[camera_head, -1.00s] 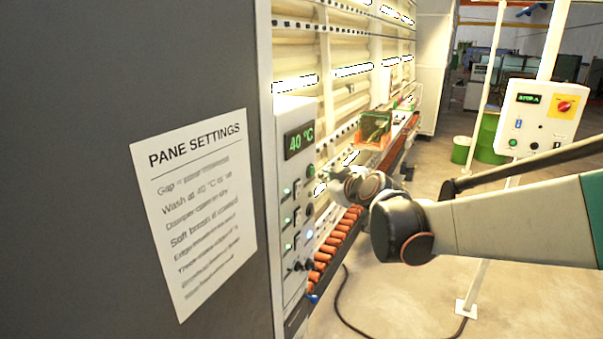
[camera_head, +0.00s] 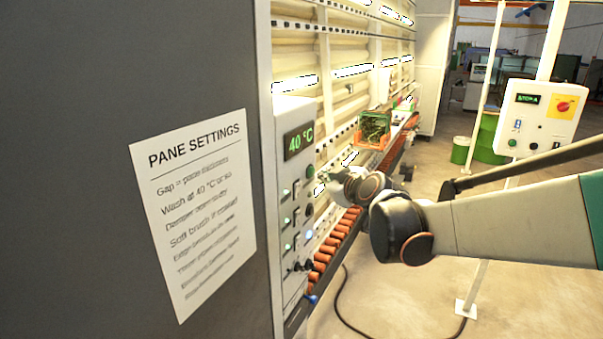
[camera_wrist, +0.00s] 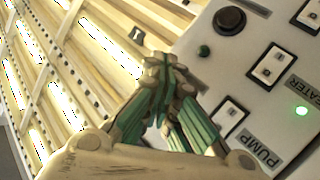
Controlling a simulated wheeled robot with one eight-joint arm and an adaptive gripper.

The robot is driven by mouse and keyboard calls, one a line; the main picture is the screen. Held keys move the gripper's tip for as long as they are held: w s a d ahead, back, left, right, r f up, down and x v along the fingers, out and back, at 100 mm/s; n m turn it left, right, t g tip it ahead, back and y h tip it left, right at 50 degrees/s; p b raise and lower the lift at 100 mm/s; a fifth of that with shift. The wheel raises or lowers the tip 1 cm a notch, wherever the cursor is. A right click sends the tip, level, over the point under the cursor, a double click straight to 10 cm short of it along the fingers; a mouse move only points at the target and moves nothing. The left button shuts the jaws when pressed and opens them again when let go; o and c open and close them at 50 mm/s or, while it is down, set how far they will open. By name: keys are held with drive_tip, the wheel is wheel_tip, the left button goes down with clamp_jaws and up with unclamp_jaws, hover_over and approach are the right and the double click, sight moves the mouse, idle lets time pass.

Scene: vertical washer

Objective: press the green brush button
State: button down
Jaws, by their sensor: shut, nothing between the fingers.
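The white control panel (camera_head: 292,265) has a green 40 °C display at its top. A round green button (camera_head: 310,172) sits below the display, near the panel's right edge; I cannot read a brush label. My gripper (camera_head: 326,175) is just right of this button, its fingers shut and empty. In the wrist view, my gripper (camera_wrist: 165,62) has its tips together at the panel's edge. A small green round part (camera_wrist: 203,51) shows right of the tips, apart from them in the picture. The fingers hide part of the panel, so contact with the green button cannot be told.
A black round button (camera_wrist: 229,20) and rocker switches labelled PUMP (camera_wrist: 230,113) and HEATER (camera_wrist: 270,67) are close by. Orange rollers (camera_head: 322,258) run below the panel's right side. A grey cabinet side with a settings sheet (camera_head: 200,210) fills the left.

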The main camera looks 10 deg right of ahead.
drive_tip(key=shift+a, duration=0.1)
drive_tip(key=shift+w+a, duration=0.25)
drive_tip(key=shift+a, duration=0.05)
drive_tip(key=shift+w+a+b, duration=0.25)
drive_tip(key=shift+a+b, duration=0.05)
idle(1.1)
drive_tip(key=shift+d, duration=0.1)
drive_tip(key=shift+s+d, duration=0.5)
drive_tip(key=shift+d, duration=0.05)
idle(0.4)
drive_tip(key=shift+s+d, duration=0.75)
drive_tip(key=shift+d, duration=0.3)
drive_tip(key=shift+s+d, duration=0.75)
drive_tip(key=shift+d, duration=0.25)
